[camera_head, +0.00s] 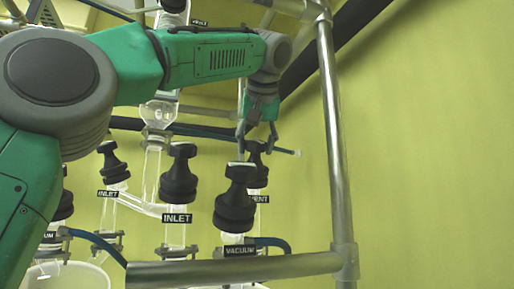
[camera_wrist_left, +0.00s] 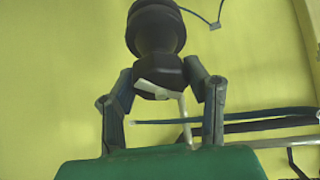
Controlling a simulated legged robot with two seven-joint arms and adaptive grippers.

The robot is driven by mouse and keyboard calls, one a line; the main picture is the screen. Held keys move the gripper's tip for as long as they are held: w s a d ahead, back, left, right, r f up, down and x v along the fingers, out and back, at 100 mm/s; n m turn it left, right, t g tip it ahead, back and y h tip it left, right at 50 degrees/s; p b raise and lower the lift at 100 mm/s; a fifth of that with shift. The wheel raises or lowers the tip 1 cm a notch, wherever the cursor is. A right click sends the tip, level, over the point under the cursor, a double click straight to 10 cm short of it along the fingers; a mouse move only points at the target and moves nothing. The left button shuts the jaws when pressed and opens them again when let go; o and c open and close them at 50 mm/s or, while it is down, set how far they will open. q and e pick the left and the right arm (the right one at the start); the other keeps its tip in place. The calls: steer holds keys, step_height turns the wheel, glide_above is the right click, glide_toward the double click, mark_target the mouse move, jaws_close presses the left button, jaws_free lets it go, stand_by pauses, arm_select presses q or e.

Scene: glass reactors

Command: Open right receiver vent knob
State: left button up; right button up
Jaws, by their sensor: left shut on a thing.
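The black vent knob (camera_head: 256,171) stands behind the vacuum knob, which hides part of it and part of its VENT label (camera_head: 261,199). My left gripper (camera_head: 257,146) reaches down to it from above, with a finger on each side of its top. In the left wrist view the black knob (camera_wrist_left: 157,35) has its narrow handle end between the fingertips of my left gripper (camera_wrist_left: 160,82), which is shut on it. My right gripper is in neither view.
The black vacuum knob (camera_head: 236,197) stands just in front. Two inlet knobs (camera_head: 179,173) (camera_head: 113,161) stand to the left. A metal frame post (camera_head: 335,130) rises at right, joining a horizontal rail (camera_head: 235,269). Glass tubing (camera_head: 152,175) is behind the knobs.

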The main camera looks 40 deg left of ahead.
arm_select(q)
steer(key=n+p, duration=0.1)
steer(key=n, duration=0.1)
steer(key=r+n+g+p, duration=0.1)
steer(key=n, duration=0.1)
steer(key=shift+y, duration=0.4)
steer(key=shift+f+n+g+p, duration=0.15)
steer(key=shift+n+g+p, duration=0.25)
steer(key=shift+n+p, duration=0.8)
steer(key=shift+n, duration=0.4)
steer(key=shift+f, duration=0.1)
steer(key=o, duration=1.2)
steer(key=shift+c, duration=0.2)
steer(key=shift+d, duration=0.1)
